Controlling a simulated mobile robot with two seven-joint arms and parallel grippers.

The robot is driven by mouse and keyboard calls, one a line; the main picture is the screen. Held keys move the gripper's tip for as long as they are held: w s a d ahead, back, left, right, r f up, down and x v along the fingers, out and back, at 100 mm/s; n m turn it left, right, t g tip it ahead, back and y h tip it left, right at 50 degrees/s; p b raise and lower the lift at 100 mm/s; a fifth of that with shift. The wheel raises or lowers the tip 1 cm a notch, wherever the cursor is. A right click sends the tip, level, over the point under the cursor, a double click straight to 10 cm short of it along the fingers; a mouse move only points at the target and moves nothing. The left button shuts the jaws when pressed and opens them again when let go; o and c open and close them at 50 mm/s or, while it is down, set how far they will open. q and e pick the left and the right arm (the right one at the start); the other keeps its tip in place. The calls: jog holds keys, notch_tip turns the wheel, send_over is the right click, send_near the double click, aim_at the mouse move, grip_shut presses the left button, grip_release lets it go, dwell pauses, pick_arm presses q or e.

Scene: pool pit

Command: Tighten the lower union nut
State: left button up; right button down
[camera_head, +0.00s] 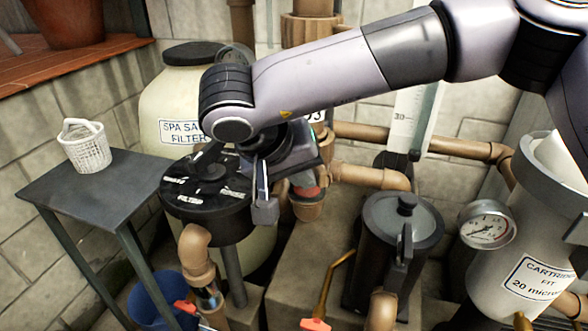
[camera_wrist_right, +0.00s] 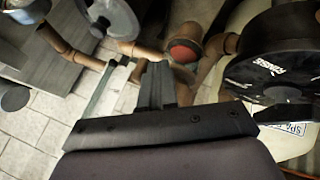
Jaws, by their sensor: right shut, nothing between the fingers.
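A brown pipe fitting (camera_head: 307,207) with a red part stands behind and just right of my right gripper (camera_head: 264,200) in the head view. The red part (camera_wrist_right: 184,52) also shows in the right wrist view, beyond the fingers and to their right. A larger ribbed brown union (camera_head: 308,28) sits higher on the pipe. I cannot tell for certain which of these is the lower union nut. My right gripper (camera_wrist_right: 152,82) is shut and empty, pointing down beside the black multiport valve (camera_head: 208,190), apart from the red part. My left gripper is out of view.
A lidded black pump strainer (camera_head: 400,225) and a pressure gauge (camera_head: 487,225) on the cartridge filter (camera_head: 525,275) stand to the right. A grey table (camera_head: 90,190) with a white basket (camera_head: 85,146) stands left, with a blue bucket (camera_head: 160,300) below. Brown pipes crowd the middle.

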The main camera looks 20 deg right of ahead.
aim_at(326, 175)
jog(key=shift+s+d+n+t+y, duration=0.3)
jog(key=shift+d+n+t, duration=0.1)
jog(key=shift+d+n, duration=0.35)
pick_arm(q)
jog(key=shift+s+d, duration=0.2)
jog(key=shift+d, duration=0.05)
pick_arm(e)
jog(key=shift+s+d+n+t+y, duration=0.15)
jog(key=shift+d+n+t+y, duration=0.25)
jog(key=shift+d+n, duration=0.55)
